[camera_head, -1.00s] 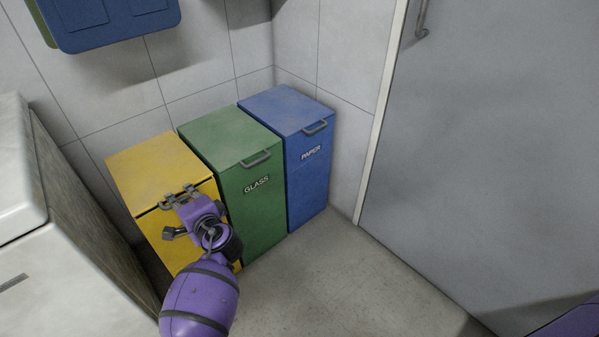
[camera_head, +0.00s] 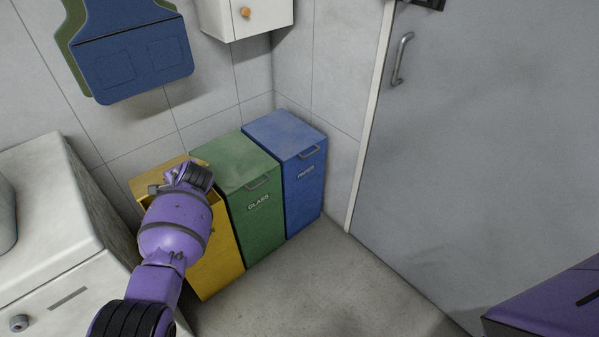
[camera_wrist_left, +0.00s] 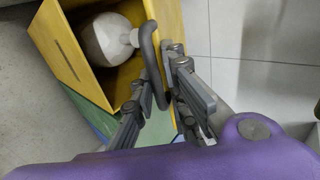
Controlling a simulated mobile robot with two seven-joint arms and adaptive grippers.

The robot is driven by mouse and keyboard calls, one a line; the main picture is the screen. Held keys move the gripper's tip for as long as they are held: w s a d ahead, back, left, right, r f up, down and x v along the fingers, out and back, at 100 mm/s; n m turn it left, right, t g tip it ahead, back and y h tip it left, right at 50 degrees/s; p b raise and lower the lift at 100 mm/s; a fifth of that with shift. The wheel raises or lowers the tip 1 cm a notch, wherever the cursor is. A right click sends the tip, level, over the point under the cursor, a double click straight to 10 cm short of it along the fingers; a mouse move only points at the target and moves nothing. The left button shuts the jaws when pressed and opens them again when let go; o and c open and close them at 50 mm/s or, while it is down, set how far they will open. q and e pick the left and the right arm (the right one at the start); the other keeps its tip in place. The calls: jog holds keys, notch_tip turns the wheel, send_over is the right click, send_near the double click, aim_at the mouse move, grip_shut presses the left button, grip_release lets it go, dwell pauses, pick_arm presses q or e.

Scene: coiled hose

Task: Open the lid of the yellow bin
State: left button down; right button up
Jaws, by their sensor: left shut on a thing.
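The yellow bin (camera_head: 215,263) stands at the left end of a row of bins. Its lid (camera_head: 160,172) is partly raised at the front, and my purple left arm covers much of it. In the left wrist view the bin's opening shows, with a rounded white object (camera_wrist_left: 105,40) inside. The lid's grey handle (camera_wrist_left: 150,58) lies between the fingers of my left gripper (camera_wrist_left: 160,88), which is shut on it. In the head view this gripper is largely hidden by my wrist. My right gripper is out of view.
The green glass bin (camera_head: 256,215) and blue paper bin (camera_head: 303,185) stand closed to the right. A white cabinet (camera_head: 60,215) is close on the left. A blue apron-like item (camera_head: 135,60) and a wall cabinet (camera_head: 250,18) hang above. Floor (camera_head: 310,290) before the bins is clear.

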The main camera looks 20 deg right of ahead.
pick_arm(q)
jog(key=shift+w+a+r+p, duration=0.2)
jog(key=shift+w+r, duration=0.2)
jog(key=shift+r, duration=0.25)
jog(key=shift+w+a+r+p, duration=0.1)
jog(key=shift+w+r+p, duration=0.1)
jog(key=shift+w+r, duration=0.3)
jog(key=shift+w+a+r+p, duration=0.1)
jog(key=shift+w+r+p, duration=0.15)
jog(key=shift+r, duration=0.5)
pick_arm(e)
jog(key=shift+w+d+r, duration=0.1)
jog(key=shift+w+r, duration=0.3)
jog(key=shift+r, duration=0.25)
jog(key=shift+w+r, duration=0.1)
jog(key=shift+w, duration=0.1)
pick_arm(q)
jog(key=c, duration=1.8)
grip_release()
jog(key=shift+r, duration=0.1)
jog(key=shift+c, duration=0.2)
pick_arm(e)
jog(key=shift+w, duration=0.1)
